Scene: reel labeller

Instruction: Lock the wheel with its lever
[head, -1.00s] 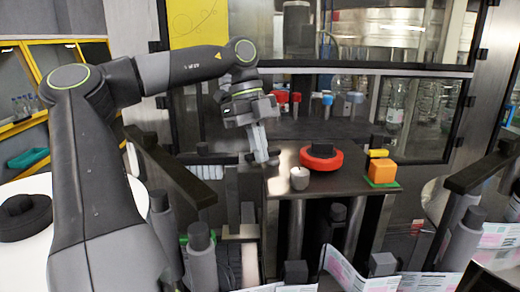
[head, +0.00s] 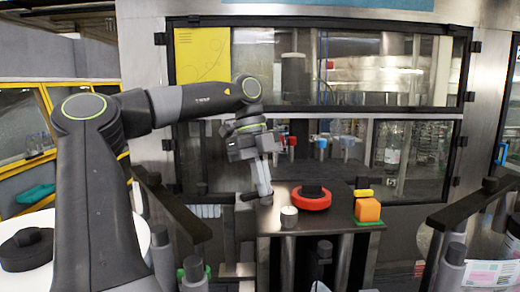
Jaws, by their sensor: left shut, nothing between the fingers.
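My left gripper (head: 265,192) reaches in from the left and points down at the left edge of the dark table. Its fingers are shut with nothing between them. A small dark piece (head: 248,197) shows right beside the fingertips; I cannot tell if it is a lever or if they touch. A red round disc (head: 311,203) with a black knob lies on the table, right of the gripper. A white round plate (head: 38,222) with a black hub (head: 25,250) is at the far left. I cannot tell which is the wheel, and no lever is clearly seen. My right gripper is not in view.
A small light cup (head: 289,217) stands on the table between gripper and disc. An orange block (head: 367,210) with a yellow piece (head: 363,193) stands on a green base at right. A glazed cabinet (head: 410,60) closes off the back. Dark rails and posts flank the table.

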